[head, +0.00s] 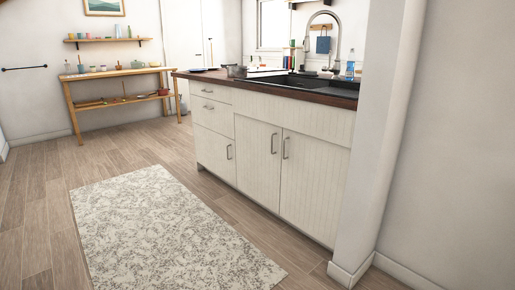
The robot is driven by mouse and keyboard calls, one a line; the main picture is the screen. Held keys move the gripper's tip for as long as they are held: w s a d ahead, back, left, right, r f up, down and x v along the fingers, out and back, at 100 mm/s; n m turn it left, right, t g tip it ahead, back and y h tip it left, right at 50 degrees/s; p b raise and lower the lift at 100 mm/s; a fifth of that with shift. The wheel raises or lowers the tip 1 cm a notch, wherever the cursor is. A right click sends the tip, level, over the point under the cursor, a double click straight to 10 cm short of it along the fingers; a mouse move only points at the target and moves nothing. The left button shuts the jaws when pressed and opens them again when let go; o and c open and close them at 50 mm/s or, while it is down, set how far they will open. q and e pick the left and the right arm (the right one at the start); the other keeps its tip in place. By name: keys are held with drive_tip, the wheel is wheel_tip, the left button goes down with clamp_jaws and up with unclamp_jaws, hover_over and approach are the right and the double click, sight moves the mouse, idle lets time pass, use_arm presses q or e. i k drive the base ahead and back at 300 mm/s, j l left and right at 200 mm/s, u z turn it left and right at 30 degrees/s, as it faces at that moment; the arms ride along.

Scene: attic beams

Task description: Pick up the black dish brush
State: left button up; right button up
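I cannot make out a black dish brush for certain. A black sink (302,82) is set in the dark wooden counter top (220,78) of the white kitchen unit (262,150). Small items stand around the sink, too small to tell apart, and a dark brush among them would be hard to see. A tall curved faucet (338,42) rises behind the sink. Neither my left nor my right gripper is in view.
A patterned rug (165,235) lies on the open wooden floor (35,215) left of the unit. A white wall end (375,150) stands close at the right. A wooden side table (120,74) with small items stands at the back left.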

sight(301, 71)
drive_tip(key=i+j+u, duration=0.3)
drive_tip(key=i, duration=0.8)
drive_tip(key=i+u, duration=0.25)
drive_tip(key=i, duration=0.8)
drive_tip(key=i+z, duration=0.1)
drive_tip(key=i, duration=0.4)
drive_tip(key=i+j+z, duration=0.1)
drive_tip(key=i, duration=0.4)
drive_tip(key=i+j+z, duration=0.1)
drive_tip(key=i, duration=0.45)
drive_tip(key=i+j+z, duration=0.1)
drive_tip(key=i+j, duration=0.15)
drive_tip(key=i, duration=0.25)
